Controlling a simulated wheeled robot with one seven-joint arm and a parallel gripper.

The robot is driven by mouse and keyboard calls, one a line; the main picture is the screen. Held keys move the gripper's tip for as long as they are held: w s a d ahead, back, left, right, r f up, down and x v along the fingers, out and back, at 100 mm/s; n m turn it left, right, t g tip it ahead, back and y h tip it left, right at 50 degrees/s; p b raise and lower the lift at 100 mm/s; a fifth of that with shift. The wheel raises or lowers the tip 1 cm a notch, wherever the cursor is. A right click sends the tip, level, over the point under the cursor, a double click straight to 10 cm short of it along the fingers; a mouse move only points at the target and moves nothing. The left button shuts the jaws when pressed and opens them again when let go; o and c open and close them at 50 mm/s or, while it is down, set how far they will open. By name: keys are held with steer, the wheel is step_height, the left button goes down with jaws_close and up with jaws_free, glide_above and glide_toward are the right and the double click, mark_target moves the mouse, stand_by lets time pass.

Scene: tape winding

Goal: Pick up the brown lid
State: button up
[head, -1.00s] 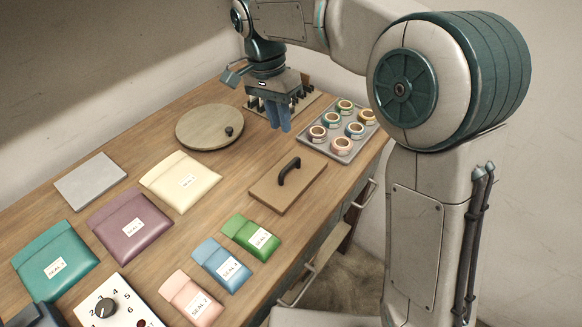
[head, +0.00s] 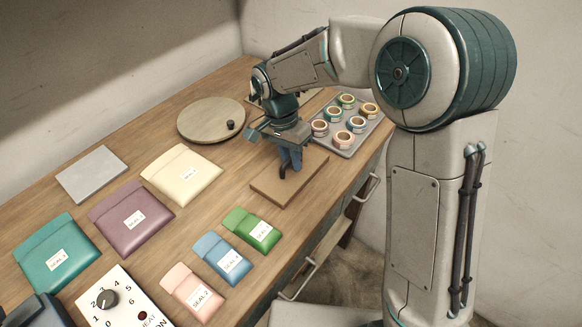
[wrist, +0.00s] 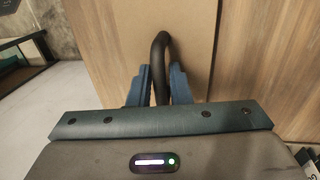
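The brown lid (head: 268,190) is a flat rectangular board lying on the table in front of the tape tray. Its black arched handle (wrist: 161,55) stands up from the middle; in the head view my gripper partly hides it. My gripper (head: 290,165) is over the lid, pointing down. In the wrist view my gripper's blue fingers (wrist: 160,85) stand on either side of the handle, with narrow gaps beside it. The fingers look open, and the lid looks flat on the table.
The tray of tape rolls (head: 345,148) is just behind the lid. A round wooden disc (head: 205,122) lies to the left. Green (head: 250,230), blue (head: 222,258) and pink (head: 192,293) pouches lie in front. The table's edge is close on the right.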

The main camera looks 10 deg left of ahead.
jaws_close()
stand_by(0.3)
steer(key=shift+r, duration=0.6)
step_height(320, 180, up, 3)
steer(key=shift+f, duration=0.2)
steer(key=s+d+r+b, duration=0.1)
steer(key=s+d+r, duration=0.6)
steer(key=s+d, duration=0.1)
steer(key=shift+d, duration=0.2)
